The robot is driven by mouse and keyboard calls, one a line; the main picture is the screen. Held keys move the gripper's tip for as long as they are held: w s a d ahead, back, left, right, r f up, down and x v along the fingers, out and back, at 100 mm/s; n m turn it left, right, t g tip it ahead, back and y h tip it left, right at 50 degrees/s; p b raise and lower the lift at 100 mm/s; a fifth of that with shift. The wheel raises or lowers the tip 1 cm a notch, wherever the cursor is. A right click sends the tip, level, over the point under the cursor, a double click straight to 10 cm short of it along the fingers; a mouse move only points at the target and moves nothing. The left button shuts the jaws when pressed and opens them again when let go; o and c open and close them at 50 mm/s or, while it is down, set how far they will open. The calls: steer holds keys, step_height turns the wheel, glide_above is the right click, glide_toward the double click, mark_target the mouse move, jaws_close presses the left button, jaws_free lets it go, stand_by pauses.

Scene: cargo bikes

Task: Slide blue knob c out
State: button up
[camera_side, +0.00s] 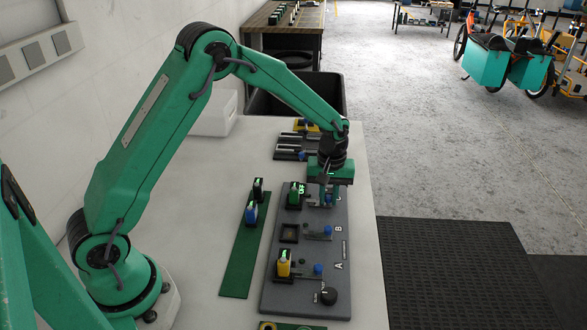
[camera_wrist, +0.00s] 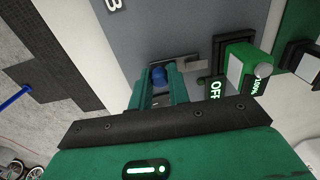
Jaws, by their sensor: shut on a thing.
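The blue knob c (camera_wrist: 158,75) sits on a metal slide bar (camera_wrist: 183,62) on the grey panel (camera_wrist: 160,25). My gripper (camera_wrist: 158,88) is shut on it, with a green finger on either side. In the side view my gripper (camera_side: 327,197) points down at the far bay of the panel, and the knob is mostly hidden by the fingers. A green block (camera_side: 294,197) stands beside it, left of the slide. In the wrist view this green block (camera_wrist: 240,65) sits right of the bar, near a lit "OFF" sign (camera_wrist: 215,90).
Bays B and A lie nearer on the panel, with blue knobs (camera_side: 328,230) and (camera_side: 318,269). B's socket (camera_side: 289,233) looks empty; A holds a yellow block (camera_side: 284,265). A green strip (camera_side: 238,260) with a blue block (camera_side: 250,215) is left. A black bin (camera_side: 335,88) stands behind.

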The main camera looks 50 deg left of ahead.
mark_target(328, 196)
steer(key=shift+s+f, duration=0.2)
steer(key=shift+f, duration=0.1)
steer(key=o, duration=0.7)
steer(key=shift+r, duration=0.15)
steer(key=shift+w+r, duration=0.15)
steer(key=shift+r, duration=2.15)
steer(key=shift+r, duration=0.15)
steer(key=shift+r, duration=1.4)
